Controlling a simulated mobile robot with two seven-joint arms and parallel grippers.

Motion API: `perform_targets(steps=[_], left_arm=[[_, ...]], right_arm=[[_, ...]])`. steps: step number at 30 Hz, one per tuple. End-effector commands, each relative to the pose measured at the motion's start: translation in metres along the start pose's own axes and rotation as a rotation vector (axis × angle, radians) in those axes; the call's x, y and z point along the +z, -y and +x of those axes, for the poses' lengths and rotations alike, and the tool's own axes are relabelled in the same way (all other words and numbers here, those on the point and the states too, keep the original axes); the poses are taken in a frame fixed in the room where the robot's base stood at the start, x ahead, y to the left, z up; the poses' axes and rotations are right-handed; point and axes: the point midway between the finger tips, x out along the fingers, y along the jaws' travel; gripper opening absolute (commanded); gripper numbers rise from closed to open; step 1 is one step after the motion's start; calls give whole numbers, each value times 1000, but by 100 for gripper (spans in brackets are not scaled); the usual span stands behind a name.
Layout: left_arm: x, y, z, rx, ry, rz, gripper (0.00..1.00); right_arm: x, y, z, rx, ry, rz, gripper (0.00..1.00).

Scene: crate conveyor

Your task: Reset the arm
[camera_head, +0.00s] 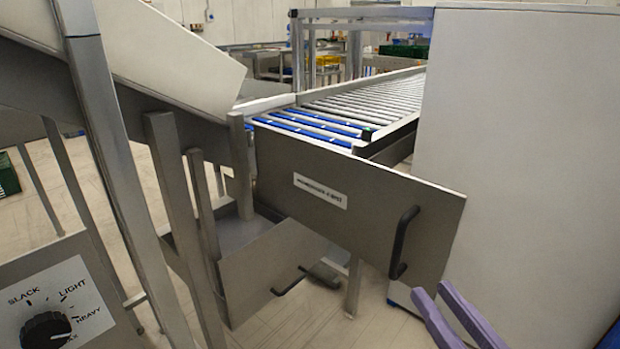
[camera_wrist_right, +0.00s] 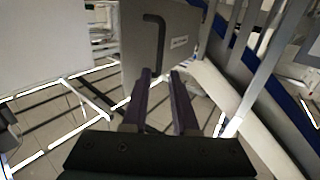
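My right gripper (camera_head: 433,292) comes in from the bottom right of the head view, with two purple fingers. In the right wrist view (camera_wrist_right: 160,76) the fingers are apart with nothing between them, so it is open and empty. Its tips point toward a grey metal panel (camera_head: 340,215) with a black handle (camera_head: 401,243) and a white label. The handle also shows in the right wrist view (camera_wrist_right: 158,45), beyond the fingertips, and the fingers are not around it. My left gripper is in neither view.
A roller conveyor (camera_head: 350,105) with blue rollers runs behind the panel. A large white cabinet (camera_head: 520,130) stands at the right. A lower metal drawer (camera_head: 265,270) with its own handle hangs beneath. A control box with a dial (camera_head: 45,330) and steel posts are at the left.

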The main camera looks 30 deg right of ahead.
Motion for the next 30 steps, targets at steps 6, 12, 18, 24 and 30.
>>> perform_targets(steps=[6,12,18,24,30], left_arm=[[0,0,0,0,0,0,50],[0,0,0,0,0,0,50],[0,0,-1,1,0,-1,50],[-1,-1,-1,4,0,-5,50],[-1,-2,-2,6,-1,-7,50]], right_arm=[[0,0,0,0,0,0,27],[0,0,1,-1,1,0,27],[6,11,15,-50,108,-6,27],[20,40,26,-174,409,-47,27],[25,62,-4,-286,745,-135,27]])
